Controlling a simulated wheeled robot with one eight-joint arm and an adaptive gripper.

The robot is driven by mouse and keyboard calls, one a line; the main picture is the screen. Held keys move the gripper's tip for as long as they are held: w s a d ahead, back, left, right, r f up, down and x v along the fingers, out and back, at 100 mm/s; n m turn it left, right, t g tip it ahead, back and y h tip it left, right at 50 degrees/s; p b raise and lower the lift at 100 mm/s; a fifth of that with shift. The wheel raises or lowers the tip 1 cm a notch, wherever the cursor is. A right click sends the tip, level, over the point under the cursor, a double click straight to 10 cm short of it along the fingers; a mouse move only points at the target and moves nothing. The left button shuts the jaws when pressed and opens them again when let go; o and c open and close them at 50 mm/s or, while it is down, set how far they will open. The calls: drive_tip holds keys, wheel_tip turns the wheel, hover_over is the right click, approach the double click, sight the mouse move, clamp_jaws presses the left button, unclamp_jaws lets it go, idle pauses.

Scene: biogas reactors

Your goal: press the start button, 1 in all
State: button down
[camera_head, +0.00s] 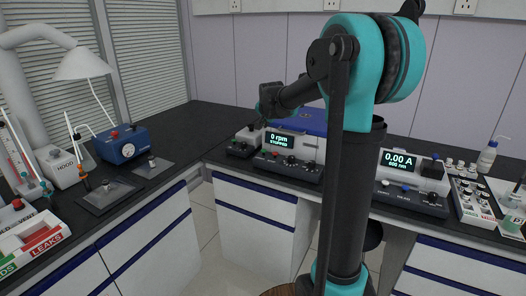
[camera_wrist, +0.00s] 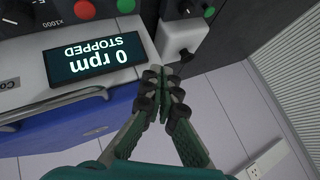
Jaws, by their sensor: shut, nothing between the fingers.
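A device with a lit display reading "0 rpm STOPPED" (camera_head: 279,140) stands on the back counter; the display shows upside down in the wrist view (camera_wrist: 98,58). No readable label marks the start button. My gripper (camera_wrist: 165,73) is shut and empty, its tips near the display's end and a white block. In the head view my gripper (camera_head: 266,108) is above the device's left part.
The white block (camera_wrist: 185,40) with a black knob is close to my fingertips. A blue-topped housing (camera_head: 300,120) lies behind the display. A "0.00 A" meter (camera_head: 399,160) and a vial rack (camera_head: 474,197) stand to the right. A blue box (camera_head: 122,144) stands left.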

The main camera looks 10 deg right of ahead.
sight(264, 151)
drive_tip(key=shift+f, duration=0.1)
drive_tip(key=shift+f, duration=4.35)
drive_tip(key=shift+f, duration=0.1)
drive_tip(key=shift+f, duration=0.3)
drive_tip(key=shift+f, duration=0.9)
drive_tip(key=shift+r, duration=1.35)
drive_tip(key=shift+r, duration=0.1)
drive_tip(key=shift+r, duration=2.4)
